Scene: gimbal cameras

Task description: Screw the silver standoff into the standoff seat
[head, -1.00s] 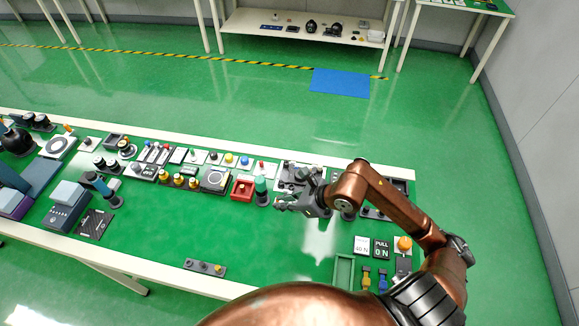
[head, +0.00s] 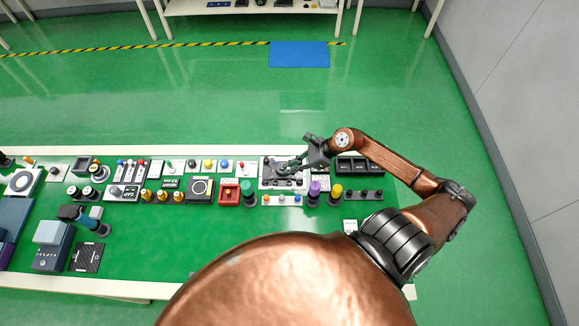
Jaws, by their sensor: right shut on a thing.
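My right gripper (head: 287,165) reaches in from the right over the back of the green table. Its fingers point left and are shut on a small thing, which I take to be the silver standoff. That thing is too small to make out between the tips. Below the fingers lies a light grey plate (head: 266,184) with several dark fittings. The standoff seat cannot be picked out among them. I cannot tell whether the held thing touches the plate. My left gripper is out of view.
A dark compartment box (head: 358,167) lies to the right. The table's front middle is clear.

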